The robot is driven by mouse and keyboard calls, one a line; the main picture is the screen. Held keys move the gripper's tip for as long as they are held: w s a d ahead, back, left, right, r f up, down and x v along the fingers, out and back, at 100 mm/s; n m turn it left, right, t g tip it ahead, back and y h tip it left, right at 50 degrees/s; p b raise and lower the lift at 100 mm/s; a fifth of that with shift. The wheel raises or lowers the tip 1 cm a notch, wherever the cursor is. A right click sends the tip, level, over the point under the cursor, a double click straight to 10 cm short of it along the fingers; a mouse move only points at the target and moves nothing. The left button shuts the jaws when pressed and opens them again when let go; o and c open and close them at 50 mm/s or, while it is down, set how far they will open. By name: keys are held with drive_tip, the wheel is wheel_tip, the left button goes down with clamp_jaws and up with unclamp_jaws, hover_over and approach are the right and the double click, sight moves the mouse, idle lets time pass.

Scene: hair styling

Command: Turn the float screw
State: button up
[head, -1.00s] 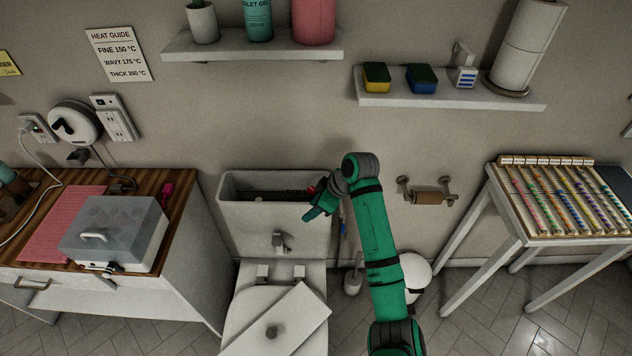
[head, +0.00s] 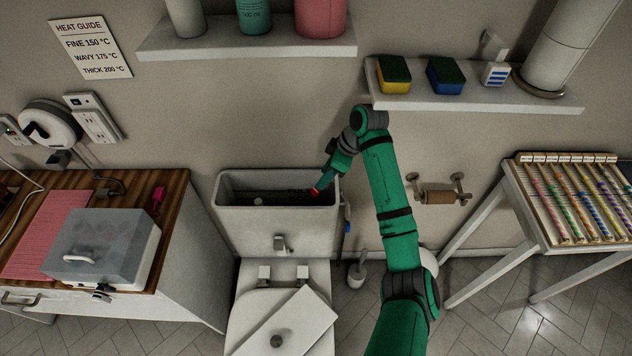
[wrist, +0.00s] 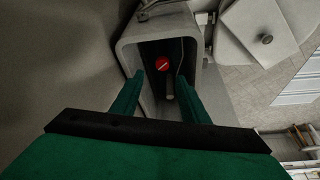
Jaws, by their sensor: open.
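The float screw is a small red round head with a pale slot (wrist: 163,63), seen inside the open toilet tank (wrist: 121,50) in the wrist view. In the head view the red screw (head: 315,192) shows at the right end of the tank opening (head: 226,218). My gripper (wrist: 160,82) is open and empty, its two green fingers apart over the tank opening, with the screw seen beyond and between the fingertips. In the head view my gripper (head: 326,182) is just above the red screw. Whether it touches the screw cannot be told.
The tank lid (head: 292,325) lies tilted across the toilet seat. A shelf (head: 480,98) with sponges is above my arm. A counter with a grey-lidded case (head: 100,245) stands left, a table (head: 560,240) right. A paper holder (head: 438,196) is on the wall.

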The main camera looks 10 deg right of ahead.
sight(316, 190)
drive_tip(key=x, duration=0.3)
drive_tip(key=s+x, duration=0.1)
drive_tip(key=x, duration=0.1)
drive_tip(key=shift+w+d+f, duration=0.1)
drive_tip(key=shift+d+f, duration=0.15)
drive_tip(key=shift+f, duration=0.1)
drive_tip(key=shift+w+a+f, duration=0.2)
drive_tip(key=shift+a+f, duration=0.15)
drive_tip(key=shift+f, duration=0.2)
clamp_jaws()
